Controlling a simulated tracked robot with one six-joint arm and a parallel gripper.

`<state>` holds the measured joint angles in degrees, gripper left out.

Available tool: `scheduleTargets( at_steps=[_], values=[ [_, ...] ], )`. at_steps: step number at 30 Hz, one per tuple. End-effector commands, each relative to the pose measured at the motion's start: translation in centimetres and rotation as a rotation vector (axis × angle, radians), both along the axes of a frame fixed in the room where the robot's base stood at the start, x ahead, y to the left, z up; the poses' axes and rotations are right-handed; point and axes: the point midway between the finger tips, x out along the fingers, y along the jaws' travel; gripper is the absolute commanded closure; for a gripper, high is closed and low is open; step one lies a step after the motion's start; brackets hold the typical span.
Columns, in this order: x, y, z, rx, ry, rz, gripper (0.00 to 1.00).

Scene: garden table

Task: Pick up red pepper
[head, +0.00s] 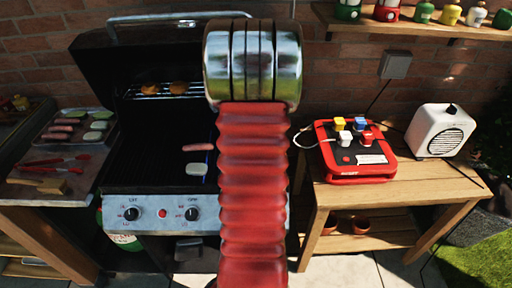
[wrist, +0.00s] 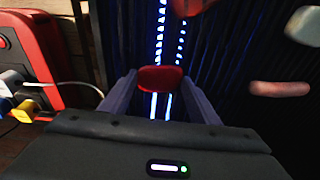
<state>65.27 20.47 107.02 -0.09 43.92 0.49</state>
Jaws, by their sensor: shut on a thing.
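A glossy red piece, apparently the red pepper (wrist: 160,79), sits between the fingertips of my gripper (wrist: 160,90) in the wrist view. My gripper is shut on it, above the dark grill grate (wrist: 240,120) with blue-white glowing lines below. Another red piece (wrist: 186,7) is cut off at the top edge of the wrist view. In the head view my own arm hides the gripper and the held piece.
On the grill lie a pink sausage (head: 198,147) and a pale piece (head: 197,169). Browned pieces (head: 178,87) rest on the upper rack. A tray of food (head: 60,145) and red tongs (head: 55,160) are left. A red power box (head: 345,170) and white speaker (head: 440,130) stand right.

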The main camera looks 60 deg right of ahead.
Motion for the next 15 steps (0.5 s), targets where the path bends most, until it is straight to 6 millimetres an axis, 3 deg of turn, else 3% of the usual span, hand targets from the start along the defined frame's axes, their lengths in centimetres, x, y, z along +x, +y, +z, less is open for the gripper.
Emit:
scheduleTargets(
  at_steps=[15],
  values=[
    [-0.19, 0.34, 0.86, -0.002, -0.001, 0.000, 0.66]
  ],
)
